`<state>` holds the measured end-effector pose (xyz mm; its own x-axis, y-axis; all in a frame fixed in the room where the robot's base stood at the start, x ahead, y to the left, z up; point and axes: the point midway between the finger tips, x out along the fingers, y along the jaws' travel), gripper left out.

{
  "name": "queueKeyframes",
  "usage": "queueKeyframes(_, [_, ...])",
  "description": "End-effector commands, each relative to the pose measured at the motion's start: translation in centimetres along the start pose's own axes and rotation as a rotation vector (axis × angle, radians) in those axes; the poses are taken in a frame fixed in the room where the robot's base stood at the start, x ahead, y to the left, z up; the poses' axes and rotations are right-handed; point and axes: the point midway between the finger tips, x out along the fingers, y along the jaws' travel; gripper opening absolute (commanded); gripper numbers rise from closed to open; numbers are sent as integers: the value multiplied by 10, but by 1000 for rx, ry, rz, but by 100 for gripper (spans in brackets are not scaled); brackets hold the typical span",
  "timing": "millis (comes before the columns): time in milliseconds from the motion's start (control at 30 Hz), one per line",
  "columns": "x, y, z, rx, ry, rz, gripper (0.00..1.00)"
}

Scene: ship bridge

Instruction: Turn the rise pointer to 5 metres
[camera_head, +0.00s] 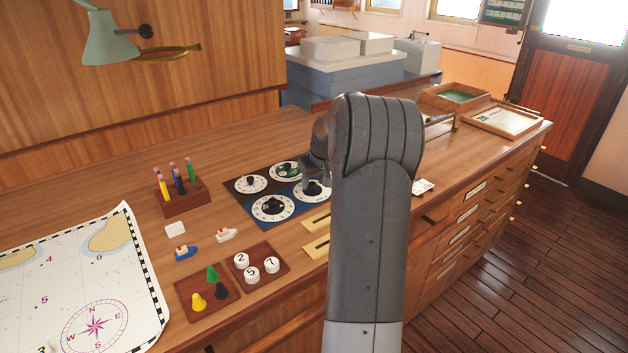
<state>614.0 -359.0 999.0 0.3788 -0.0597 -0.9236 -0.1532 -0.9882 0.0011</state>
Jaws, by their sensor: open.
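A dark blue and black dial board (258,222) lies on the wooden chart table, carrying several round white dials with black pointers. One dial is at the back left (250,184), one at the back right (284,171), one at the front left (272,208), and one at the front right (313,191). I cannot read their labels, so I cannot tell which is the rise pointer. My gripper (312,184) is over the front right dial, pointing down, close to its knob. My arm hides part of it, and its fingers are small and dark. It is open.
Left of the board stand a pencil block (183,198), an eraser (175,230), two toy boats, and trays with coloured pawns (207,300) and numbered discs (258,263). A chart (90,290) covers the front left. Brass-coloured plates (317,246) lie beside my arm. A lamp (110,40) overhangs the back left.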

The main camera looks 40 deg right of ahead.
Motion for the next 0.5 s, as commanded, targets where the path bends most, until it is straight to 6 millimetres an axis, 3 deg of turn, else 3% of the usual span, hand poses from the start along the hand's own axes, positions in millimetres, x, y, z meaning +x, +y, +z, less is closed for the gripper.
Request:
queueKeyframes(200, [0, 0, 0, 0, 0, 0, 42])
queueKeyframes(500, [0, 0, 0, 0, 0, 0, 18])
